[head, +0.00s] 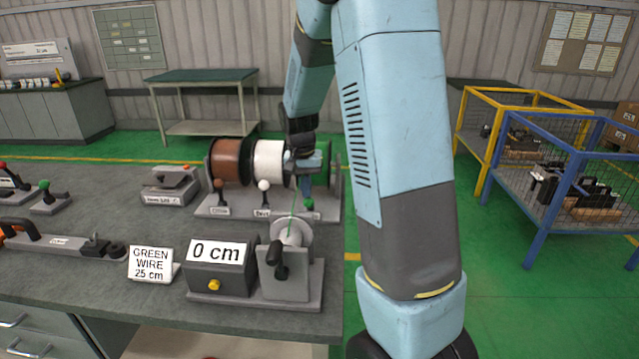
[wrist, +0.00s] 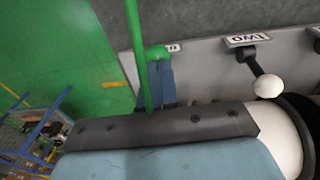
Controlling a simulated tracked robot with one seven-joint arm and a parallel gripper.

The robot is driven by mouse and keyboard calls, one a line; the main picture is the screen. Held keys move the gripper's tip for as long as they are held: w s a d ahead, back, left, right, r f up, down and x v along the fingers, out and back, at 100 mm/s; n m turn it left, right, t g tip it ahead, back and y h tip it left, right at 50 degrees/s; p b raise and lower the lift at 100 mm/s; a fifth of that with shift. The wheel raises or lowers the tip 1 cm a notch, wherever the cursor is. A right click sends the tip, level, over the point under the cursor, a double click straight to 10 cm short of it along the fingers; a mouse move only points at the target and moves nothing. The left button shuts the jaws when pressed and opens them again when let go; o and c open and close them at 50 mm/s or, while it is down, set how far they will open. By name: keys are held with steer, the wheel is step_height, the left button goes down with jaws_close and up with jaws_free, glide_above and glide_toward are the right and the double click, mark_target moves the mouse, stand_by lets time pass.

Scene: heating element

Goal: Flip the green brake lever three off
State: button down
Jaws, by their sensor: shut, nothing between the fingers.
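My gripper (head: 306,188) is over the spool stand, in front of the green spool (head: 320,165). In the wrist view its blue fingers (wrist: 156,68) are shut and empty. The green knob of brake lever three (wrist: 157,52) shows right at the fingertips, partly covered by them; I cannot tell whether they touch. The green wire (wrist: 140,60) runs past the fingers in the wrist view and down to the winder (head: 290,240) in the head view.
The white-knobbed lever two (wrist: 268,86) stands beside my fingers, with its label (wrist: 247,40). The brown-knobbed lever (head: 218,184) is further left. The counter box (head: 220,268) reads 0 cm. A sign (head: 151,264) reads GREEN WIRE 25 cm. Yellow and blue cages stand right.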

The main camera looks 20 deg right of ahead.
steer(key=shift+s+a+f, duration=0.35)
steer(key=shift+s, duration=0.2)
steer(key=shift+w+r, duration=0.25)
steer(key=shift+r, duration=0.2)
step_height(320, 180, up, 13)
steer(key=a, duration=0.1)
steer(key=s+a+r+n+t, duration=0.2)
steer(key=s+n, duration=0.1)
steer(key=s, duration=1)
steer(key=s+a+r+n+t+y, duration=0.1)
steer(key=s+a+r+n+t, duration=0.1)
steer(key=s, duration=1.1)
steer(key=shift+a+r+n+t, duration=0.15)
steer(key=shift+r+n+t, duration=0.35)
steer(key=shift+r+t, duration=0.2)
